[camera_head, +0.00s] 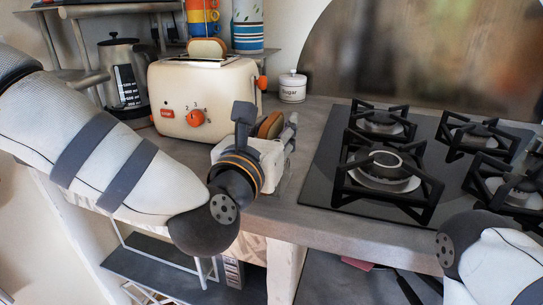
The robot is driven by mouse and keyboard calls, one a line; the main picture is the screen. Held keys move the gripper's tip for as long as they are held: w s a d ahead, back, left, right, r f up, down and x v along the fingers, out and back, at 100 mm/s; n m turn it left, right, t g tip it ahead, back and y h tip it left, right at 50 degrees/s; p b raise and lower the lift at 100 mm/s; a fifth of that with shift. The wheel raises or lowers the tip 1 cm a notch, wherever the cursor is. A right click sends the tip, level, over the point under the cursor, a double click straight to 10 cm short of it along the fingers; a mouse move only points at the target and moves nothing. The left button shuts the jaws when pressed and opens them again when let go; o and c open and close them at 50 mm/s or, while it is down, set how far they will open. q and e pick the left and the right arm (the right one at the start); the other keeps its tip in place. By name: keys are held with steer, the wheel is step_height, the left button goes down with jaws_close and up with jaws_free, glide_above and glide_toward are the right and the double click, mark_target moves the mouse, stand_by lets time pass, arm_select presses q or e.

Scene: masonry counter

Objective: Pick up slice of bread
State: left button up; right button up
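A browned slice of bread (270,125) shows just beyond my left gripper, on the counter side in front of the toaster. My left gripper (267,120) has its fingers spread apart, and the bread shows between them, closer to the right finger. The gripper's body hides the lower part of the bread, so I cannot tell whether they touch. Another bread slice (207,47) sticks up from the top of the cream toaster (205,88). Only part of my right arm shows at the lower right; its gripper is out of view.
A black gas hob (320,190) with raised grates takes up the right of the grey counter (300,222). A white sugar jar (292,88) stands right of the toaster, a metal kettle (126,75) left of it. Stacked cups (247,25) stand behind on a shelf.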

arm_select(q)
steer(key=shift+w+d, duration=0.15)
steer(key=shift+w, duration=0.45)
jaws_close()
steer(key=shift+r, duration=0.1)
